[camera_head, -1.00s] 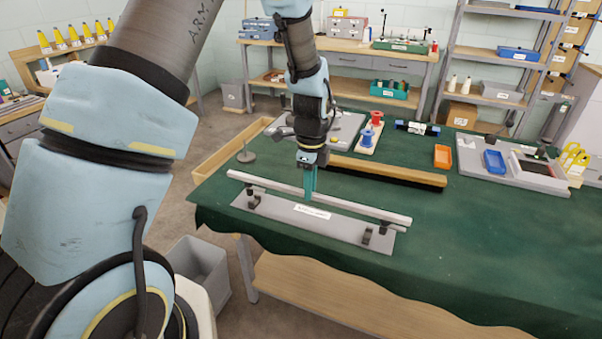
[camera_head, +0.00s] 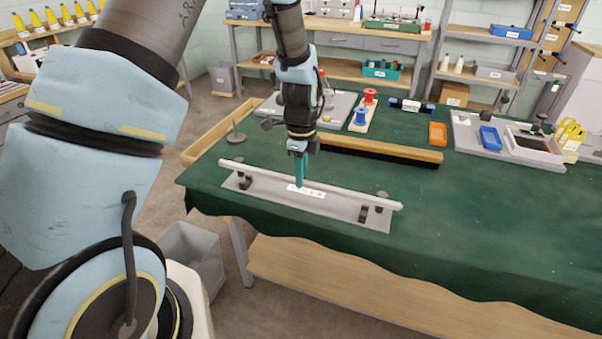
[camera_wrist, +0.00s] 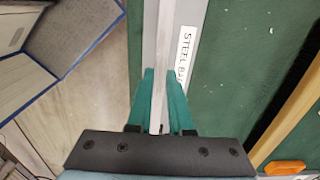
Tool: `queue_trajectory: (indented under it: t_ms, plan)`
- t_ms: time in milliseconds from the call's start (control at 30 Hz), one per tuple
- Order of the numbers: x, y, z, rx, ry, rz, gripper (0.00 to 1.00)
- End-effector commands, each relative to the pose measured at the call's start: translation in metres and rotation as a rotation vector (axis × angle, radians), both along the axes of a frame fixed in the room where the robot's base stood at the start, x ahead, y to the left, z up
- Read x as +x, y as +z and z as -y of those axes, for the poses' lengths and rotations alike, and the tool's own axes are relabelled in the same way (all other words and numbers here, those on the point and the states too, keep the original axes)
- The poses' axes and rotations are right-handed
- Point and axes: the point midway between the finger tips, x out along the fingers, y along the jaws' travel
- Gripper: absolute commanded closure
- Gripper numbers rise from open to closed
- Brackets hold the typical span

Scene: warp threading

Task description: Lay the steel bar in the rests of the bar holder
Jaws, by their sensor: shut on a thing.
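The steel bar (camera_head: 342,191) is a long, pale grey square bar held level along the bar holder. My gripper (camera_head: 300,184) has teal fingers, shut on the bar near its middle. The wrist view also shows the bar (camera_wrist: 163,50) between the gripper's fingers (camera_wrist: 163,76). The bar holder (camera_head: 270,196) is a flat grey plate with a white label and dark rests near its ends, the left rest (camera_head: 245,182) and the right rest (camera_head: 363,214). The bar appears just above or behind these rests; I cannot tell whether it touches them.
The holder lies near the front edge of the green-covered table (camera_head: 470,230). Behind it is a wooden beam with a dark front (camera_head: 390,151). Red and blue spools, an orange tray (camera_head: 438,134) and a blue tray (camera_head: 489,138) stand further back. The right front is clear.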

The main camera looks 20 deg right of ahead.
Motion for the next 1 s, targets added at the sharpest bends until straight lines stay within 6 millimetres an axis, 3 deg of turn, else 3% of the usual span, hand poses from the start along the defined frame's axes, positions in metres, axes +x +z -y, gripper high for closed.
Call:
queue_trajectory:
  t_ms: [500, 1000]
  plan:
    - [0.001, -0.034, 0.0, -0.001, -0.001, 0.002, 1.0]
    - [0.001, -0.036, 0.001, -0.001, -0.001, 0.001, 1.0]
